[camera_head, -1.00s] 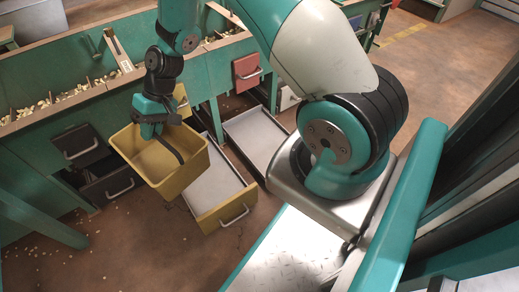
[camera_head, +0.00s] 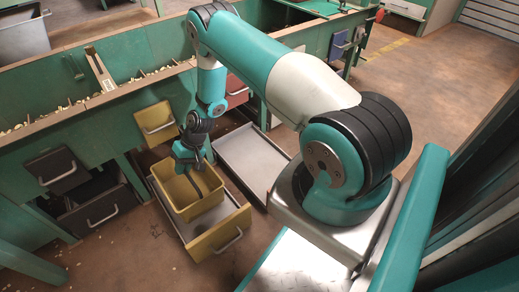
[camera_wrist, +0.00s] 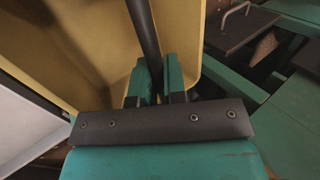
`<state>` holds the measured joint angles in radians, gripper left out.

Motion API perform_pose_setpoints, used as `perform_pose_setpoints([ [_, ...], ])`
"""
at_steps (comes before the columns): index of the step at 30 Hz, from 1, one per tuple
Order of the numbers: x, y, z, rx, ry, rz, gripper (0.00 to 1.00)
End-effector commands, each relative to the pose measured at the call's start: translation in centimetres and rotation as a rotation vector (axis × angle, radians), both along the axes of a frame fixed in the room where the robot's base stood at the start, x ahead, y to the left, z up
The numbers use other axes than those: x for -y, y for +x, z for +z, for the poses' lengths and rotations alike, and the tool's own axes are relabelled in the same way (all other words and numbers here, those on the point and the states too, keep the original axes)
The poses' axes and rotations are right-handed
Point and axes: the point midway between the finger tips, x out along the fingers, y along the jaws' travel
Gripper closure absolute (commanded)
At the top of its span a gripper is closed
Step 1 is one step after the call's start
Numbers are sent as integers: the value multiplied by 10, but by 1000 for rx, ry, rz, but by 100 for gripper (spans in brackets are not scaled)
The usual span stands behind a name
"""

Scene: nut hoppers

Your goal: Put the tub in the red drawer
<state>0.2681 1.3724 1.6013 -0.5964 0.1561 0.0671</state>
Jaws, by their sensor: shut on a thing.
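The yellow tub (camera_head: 204,207) has a dark bar handle across its top, and it also shows in the wrist view (camera_wrist: 75,50). My gripper (camera_head: 191,170) is shut on that handle (camera_wrist: 144,35), with the tub hanging level below. The tub is over or inside the open yellow-fronted drawer (camera_head: 222,240); I cannot tell whether it touches the drawer floor. A red front (camera_head: 237,92) is on the bench behind my arm. Below it, a pulled-out drawer with a bare pale floor (camera_head: 250,157) looks empty; its own front is hidden behind my arm base.
At left, a dark upper front (camera_head: 57,170) sits above a dark drawer (camera_head: 98,208). A small yellow front (camera_head: 157,122) tilts out behind the tub. The bench trough (camera_head: 85,100) holds scattered nuts. A blue front (camera_head: 340,45) is farther right. Open floor lies beyond my arm.

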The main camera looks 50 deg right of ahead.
Motion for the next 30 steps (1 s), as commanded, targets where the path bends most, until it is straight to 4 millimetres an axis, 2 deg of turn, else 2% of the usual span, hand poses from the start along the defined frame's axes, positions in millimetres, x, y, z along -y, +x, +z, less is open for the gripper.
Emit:
perform_pose_setpoints([
  [3,35,-7,0,0,0,-7,100],
  [24,229,-55,-5,3,-3,-6,100],
  [30,274,-66,-4,3,-3,-2,100],
])
